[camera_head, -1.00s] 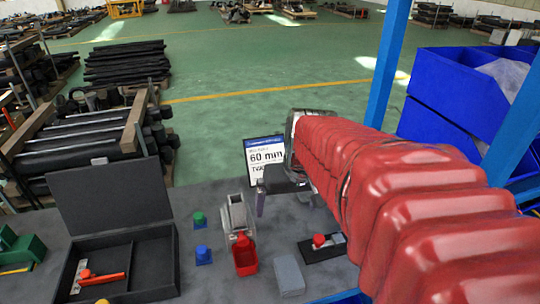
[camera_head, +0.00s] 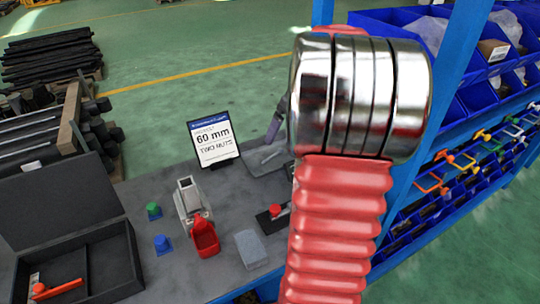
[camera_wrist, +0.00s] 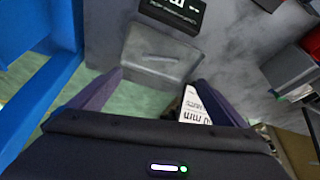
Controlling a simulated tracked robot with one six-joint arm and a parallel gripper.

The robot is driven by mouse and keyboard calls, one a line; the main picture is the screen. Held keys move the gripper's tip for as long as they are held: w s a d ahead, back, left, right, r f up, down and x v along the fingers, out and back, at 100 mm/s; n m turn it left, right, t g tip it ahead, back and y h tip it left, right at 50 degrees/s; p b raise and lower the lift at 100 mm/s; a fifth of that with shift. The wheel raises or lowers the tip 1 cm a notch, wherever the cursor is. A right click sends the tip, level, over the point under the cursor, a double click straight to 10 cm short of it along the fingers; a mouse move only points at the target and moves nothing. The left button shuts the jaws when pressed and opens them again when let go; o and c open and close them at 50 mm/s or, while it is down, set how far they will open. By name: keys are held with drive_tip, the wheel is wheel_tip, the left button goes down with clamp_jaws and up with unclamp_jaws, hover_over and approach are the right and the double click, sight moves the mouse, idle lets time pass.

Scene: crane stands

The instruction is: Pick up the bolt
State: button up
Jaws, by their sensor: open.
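I cannot make out a bolt in either view. A grey tray (camera_head: 258,160) lies on the dark table beside the sign. It also shows in the wrist view (camera_wrist: 158,62), beyond my gripper; no bolt is discernible in it. My gripper (camera_wrist: 157,92) is open, with its two purple fingers wide apart and nothing seen between them. In the head view a purple finger (camera_head: 274,124) shows above the tray at the back of the table; my red-sleeved arm hides the rest. A white "60 mm, two nuts" sign (camera_head: 213,138) stands left of the tray.
An open black case (camera_head: 125,262) holds a red-handled tool (camera_head: 58,289). Blue shelving (camera_head: 400,200) rises at right.

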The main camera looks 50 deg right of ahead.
idle(0.3)
approach(272, 155)
drive_tip(key=shift+x, duration=1.15)
drive_tip(key=shift+x, duration=2.6)
drive_tip(key=shift+s, duration=0.1)
drive_tip(key=c, duration=1.2)
